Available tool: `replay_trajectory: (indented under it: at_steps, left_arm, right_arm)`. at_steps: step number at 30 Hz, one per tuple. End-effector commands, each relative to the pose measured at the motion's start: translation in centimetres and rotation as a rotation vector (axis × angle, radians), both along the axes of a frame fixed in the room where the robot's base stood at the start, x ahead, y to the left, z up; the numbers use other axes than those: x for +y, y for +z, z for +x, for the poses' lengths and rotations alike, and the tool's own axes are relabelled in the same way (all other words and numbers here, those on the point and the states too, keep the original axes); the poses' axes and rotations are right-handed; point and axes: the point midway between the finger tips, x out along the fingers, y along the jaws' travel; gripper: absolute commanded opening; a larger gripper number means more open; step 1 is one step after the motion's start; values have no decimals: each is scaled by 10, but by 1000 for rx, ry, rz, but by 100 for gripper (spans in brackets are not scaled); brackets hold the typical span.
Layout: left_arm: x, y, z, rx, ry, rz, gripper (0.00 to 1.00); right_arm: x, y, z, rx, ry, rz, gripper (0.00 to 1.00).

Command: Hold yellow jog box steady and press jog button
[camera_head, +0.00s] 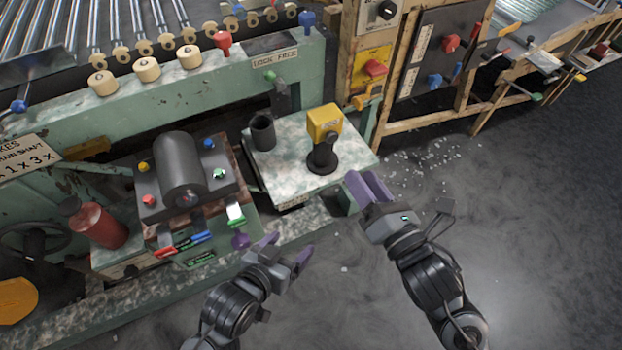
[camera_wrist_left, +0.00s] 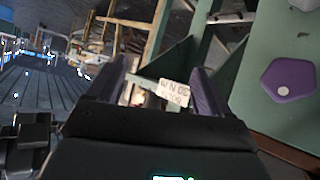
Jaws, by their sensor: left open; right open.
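The yellow jog box (camera_head: 325,122) sits on top of a black stand with a round base (camera_head: 322,160) on a speckled green-white shelf (camera_head: 290,177). Its jog button cannot be made out clearly. My left gripper (camera_head: 287,250) is open and empty, below and left of the shelf. Its two purple fingers also show in the left wrist view (camera_wrist_left: 152,92), with nothing between them. My right gripper (camera_head: 369,188) is open and empty at the shelf's right front corner, to the lower right of the jog box and apart from it.
A black cup (camera_head: 263,132) stands left of the jog box. A dark motor-like cylinder (camera_head: 178,170) with coloured knobs and a red bottle (camera_head: 98,222) are further left. A wooden-framed panel (camera_head: 437,55) stands behind right. The floor at right is open, with scattered shards.

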Motion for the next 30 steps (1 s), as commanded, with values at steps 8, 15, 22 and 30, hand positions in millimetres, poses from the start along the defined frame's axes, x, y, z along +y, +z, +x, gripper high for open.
replay_trajectory:
  at_steps: [8,15,22,30]
  left_arm:
    - [-56,62,69,-341,0,-135,80]
    - [-50,78,110,-527,95,-103,80]
    - [-42,80,127,-583,141,-69,80]
    - [-50,80,159,-587,146,-66,80]
  right_arm:
    - [0,0,0,0,0,0,43]
    - [0,0,0,0,0,0,43]
    - [0,0,0,0,0,0,43]
    - [0,0,0,0,0,0,43]
